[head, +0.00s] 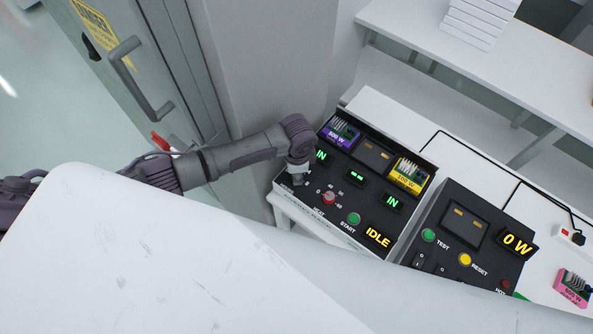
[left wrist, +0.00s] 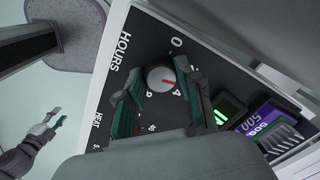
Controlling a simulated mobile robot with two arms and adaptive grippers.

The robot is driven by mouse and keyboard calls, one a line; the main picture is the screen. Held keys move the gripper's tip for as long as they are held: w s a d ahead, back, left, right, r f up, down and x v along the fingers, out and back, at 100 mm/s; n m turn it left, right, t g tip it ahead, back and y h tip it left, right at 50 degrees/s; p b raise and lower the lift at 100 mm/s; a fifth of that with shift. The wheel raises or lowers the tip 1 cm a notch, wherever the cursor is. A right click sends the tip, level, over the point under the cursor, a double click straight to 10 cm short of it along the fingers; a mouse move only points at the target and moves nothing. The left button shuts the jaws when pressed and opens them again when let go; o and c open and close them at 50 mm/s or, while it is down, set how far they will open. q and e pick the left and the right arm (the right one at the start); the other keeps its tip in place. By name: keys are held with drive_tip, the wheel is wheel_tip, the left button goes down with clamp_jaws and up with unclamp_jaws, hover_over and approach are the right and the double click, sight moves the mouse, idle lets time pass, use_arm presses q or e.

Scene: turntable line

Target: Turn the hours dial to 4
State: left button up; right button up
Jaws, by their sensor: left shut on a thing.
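The hours dial (left wrist: 160,78) is a round grey knob with a red pointer mark on the black panel (left wrist: 130,55). In the left wrist view the mark points to the right and slightly down, close to the printed 4; a 0 is printed further up. My left gripper (left wrist: 157,84) is shut on the dial, one finger on either side. In the head view my left gripper (head: 299,177) is at the panel's left corner and hides the dial. My right gripper (left wrist: 53,121) shows small at the lower left of the left wrist view, empty, its fingers apart.
The heat dial (head: 329,198), green start button (head: 354,218) and IDLE display (head: 377,237) lie right of my left gripper. Purple (head: 339,133) and yellow (head: 409,174) modules sit in the panel's back. A test unit (head: 450,229) stands to the right. A door handle (head: 137,80) juts out behind my arm.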

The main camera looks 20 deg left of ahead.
use_arm(q)
drive_tip(key=shift+d, duration=0.1)
idle(0.3)
drive_tip(key=o, duration=1.2)
drive_tip(key=shift+c, duration=0.2)
drive_tip(key=shift+r, duration=0.1)
drive_tip(key=r, duration=0.7)
drive_tip(key=shift+s+d+r, duration=0.1)
drive_tip(key=shift+s+r, duration=0.05)
drive_tip(key=shift+s, duration=0.05)
